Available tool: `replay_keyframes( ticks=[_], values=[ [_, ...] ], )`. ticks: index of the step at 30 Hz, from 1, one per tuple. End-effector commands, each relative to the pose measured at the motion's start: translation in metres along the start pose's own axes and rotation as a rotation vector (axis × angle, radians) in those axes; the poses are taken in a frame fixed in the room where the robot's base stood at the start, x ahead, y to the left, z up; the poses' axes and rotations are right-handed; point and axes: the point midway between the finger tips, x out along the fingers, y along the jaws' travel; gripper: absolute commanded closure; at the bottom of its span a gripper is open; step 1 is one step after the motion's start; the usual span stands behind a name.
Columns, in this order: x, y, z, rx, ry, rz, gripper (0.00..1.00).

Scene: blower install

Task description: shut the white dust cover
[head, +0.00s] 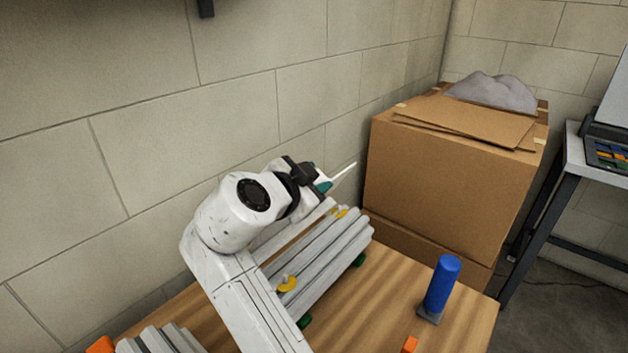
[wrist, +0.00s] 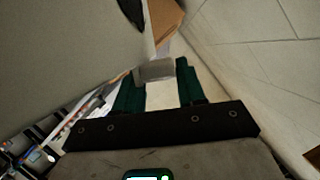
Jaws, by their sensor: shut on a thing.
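The white dust cover (head: 344,173) shows in the head view as a thin, pale edge sticking up, tilted, beside my gripper (head: 323,186). Most of it is hidden behind my arm. In the wrist view a large pale panel, seemingly the cover (wrist: 60,50), fills the upper left. My gripper's green fingers (wrist: 160,82) are shut on a small grey block at that panel's edge, which looks like part of the cover. Below my gripper in the head view lies a grey ribbed unit (head: 325,250) with yellow clips and green feet. My arm hides its left side.
The ribbed unit lies on a wooden table (head: 390,310) close to a block wall (head: 150,130). A blue-handled tool (head: 440,284) stands at the table's right. A cardboard box (head: 450,175) is behind the table. Another grey ribbed piece (head: 160,341) and orange bits are at the front.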

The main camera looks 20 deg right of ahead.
Motion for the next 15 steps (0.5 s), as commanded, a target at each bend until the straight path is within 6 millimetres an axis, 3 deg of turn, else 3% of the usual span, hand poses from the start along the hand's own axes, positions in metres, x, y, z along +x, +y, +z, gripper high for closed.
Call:
replay_keyframes(
  ticks=[3, 4, 9, 15],
  values=[
    [-0.0006, -0.0015, 0.0011, -0.001, -0.002, -0.006, 1.00],
    [-0.0006, -0.0015, 0.0012, -0.001, -0.002, -0.006, 0.58],
    [-0.0003, -0.0010, 0.0008, -0.001, -0.002, -0.004, 0.43],
    [-0.0001, -0.0006, 0.0003, -0.001, -0.001, -0.002, 0.43]
  ],
)
